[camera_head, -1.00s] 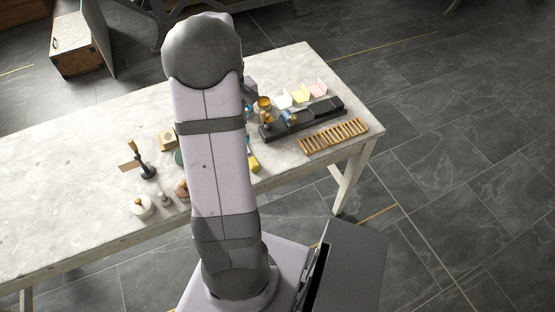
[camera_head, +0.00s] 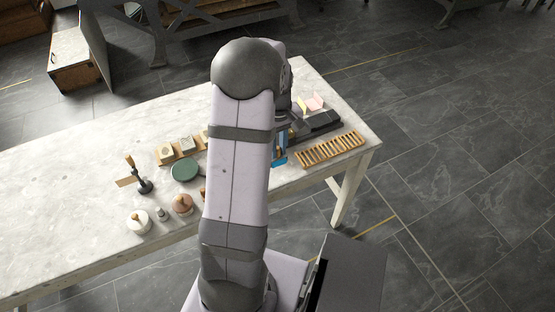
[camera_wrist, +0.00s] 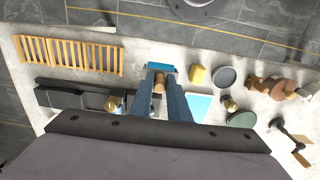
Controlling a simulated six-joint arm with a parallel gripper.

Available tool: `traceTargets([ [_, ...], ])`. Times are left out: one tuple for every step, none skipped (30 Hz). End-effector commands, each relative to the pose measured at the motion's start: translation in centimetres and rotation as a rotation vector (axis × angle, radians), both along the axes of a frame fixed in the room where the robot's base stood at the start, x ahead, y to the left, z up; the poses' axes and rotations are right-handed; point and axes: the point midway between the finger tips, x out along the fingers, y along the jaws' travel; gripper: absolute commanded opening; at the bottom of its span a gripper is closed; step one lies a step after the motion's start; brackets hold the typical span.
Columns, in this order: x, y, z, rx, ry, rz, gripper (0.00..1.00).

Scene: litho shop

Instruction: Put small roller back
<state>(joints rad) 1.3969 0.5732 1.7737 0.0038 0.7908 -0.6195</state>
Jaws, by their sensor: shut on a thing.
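My gripper (camera_wrist: 160,95) is shut on the small roller, whose wooden handle (camera_wrist: 158,83) shows between the blue-grey fingers in the wrist view. A bright blue bar (camera_wrist: 160,66) lies across the far end of the handle. In the head view the blue bar (camera_head: 280,161) shows just right of my arm, left of the slatted wooden rack (camera_head: 331,150), above or near the table's front edge; its height is unclear. A long black holder (camera_wrist: 72,96) lies left of the gripper in the wrist view. My arm hides much of the table's middle.
A yellow block (camera_wrist: 197,75), a grey disc (camera_wrist: 224,77) and a green disc (camera_wrist: 242,119) lie right of the gripper in the wrist view. Brown knobbed pieces (camera_wrist: 270,88) lie farther right. The table's left part (camera_head: 60,190) is clear.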

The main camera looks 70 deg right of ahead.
Motion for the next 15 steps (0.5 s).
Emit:
traceTargets([
  [0.0, 0.1, -0.6, 0.003, 0.0, 0.0, 0.0],
  [0.0, 0.1, -0.9, 0.004, 0.001, 0.0, 0.0],
  [0.0, 0.1, -1.3, 0.001, 0.0, 0.0, 0.0],
  [0.0, 0.0, -1.5, 0.001, -0.001, 0.0, 0.0],
  [0.0, 0.0, -1.7, 0.0, 0.0, 0.0, 0.0],
  [0.0, 0.0, -1.8, 0.0, 0.0, 0.0, 0.0],
  [0.0, 0.0, -1.9, 0.0, 0.0, 0.0, 0.0],
  [0.0, 0.0, -1.9, 0.0, 0.0, 0.0, 0.0],
  [0.0, 0.0, -1.9, -0.001, -0.001, 0.0, 0.0],
  [0.0, 0.0, -2.0, -0.001, -0.001, 0.0, 0.0],
  [0.0, 0.0, -2.1, 0.0, 0.0, 0.0, 0.0],
  [0.0, 0.0, -2.3, 0.001, -0.001, 0.0, 0.0],
  [0.0, 0.0, -2.6, 0.001, 0.0, 0.0, 0.0],
  [0.0, 0.1, -2.9, 0.002, 0.001, 0.0, 0.0],
  [0.0, 0.1, -3.4, 0.003, 0.0, 0.0, 0.0],
])
